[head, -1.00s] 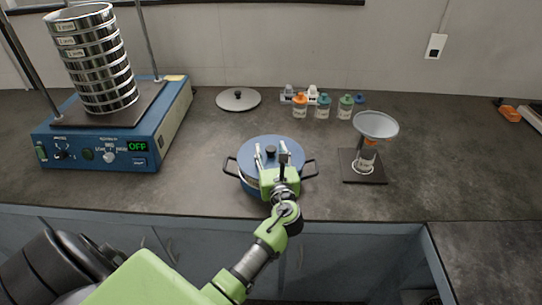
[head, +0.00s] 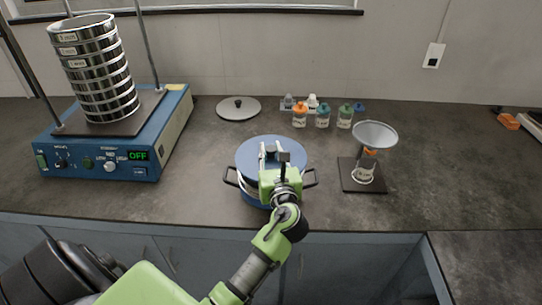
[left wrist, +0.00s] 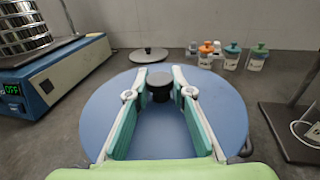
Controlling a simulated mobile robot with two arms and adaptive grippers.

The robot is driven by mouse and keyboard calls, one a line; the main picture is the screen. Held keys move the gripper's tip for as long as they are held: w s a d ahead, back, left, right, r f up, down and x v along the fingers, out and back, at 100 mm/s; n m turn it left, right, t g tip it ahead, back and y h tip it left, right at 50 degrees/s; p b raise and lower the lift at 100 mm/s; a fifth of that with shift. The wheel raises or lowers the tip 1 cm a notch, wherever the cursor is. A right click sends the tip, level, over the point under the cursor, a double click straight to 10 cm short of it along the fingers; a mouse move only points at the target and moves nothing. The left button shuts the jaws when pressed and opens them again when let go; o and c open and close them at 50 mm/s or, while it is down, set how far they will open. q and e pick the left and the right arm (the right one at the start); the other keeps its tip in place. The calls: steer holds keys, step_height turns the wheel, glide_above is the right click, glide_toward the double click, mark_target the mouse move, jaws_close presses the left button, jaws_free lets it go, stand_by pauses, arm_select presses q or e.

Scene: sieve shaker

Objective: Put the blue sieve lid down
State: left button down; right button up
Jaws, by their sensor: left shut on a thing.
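The blue sieve lid (head: 252,153) is a round disc with a black knob (left wrist: 160,88). My left gripper (head: 271,150) is shut on this knob, with a finger on each side of it in the left wrist view (left wrist: 160,94). The lid is over a blue pot (head: 254,199) with dark side handles, and appears slightly raised above its rim. The lid and my gripper hide most of the pot's opening. My right gripper is not in view.
A blue shaker (head: 147,150) with a sieve stack (head: 99,75) stands left. A grey lid (head: 228,113) lies behind the pot. Several small bottles (head: 322,118) stand at the back. Bare counter lies left of the pot.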

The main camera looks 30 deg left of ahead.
arm_select(q)
steer(key=s+d+r, duration=0.7)
steer(key=s, duration=0.3)
steer(key=s+d+f+m+t+h, duration=0.4)
steer(key=s+d+m+h, duration=0.4)
steer(key=s+d+h, duration=0.3)
steer(key=shift+s+f+m+t+h, duration=0.3)
steer(key=shift+s+f+h, duration=0.1)
steer(key=shift+f, duration=0.45)
steer(key=shift+a, duration=0.15)
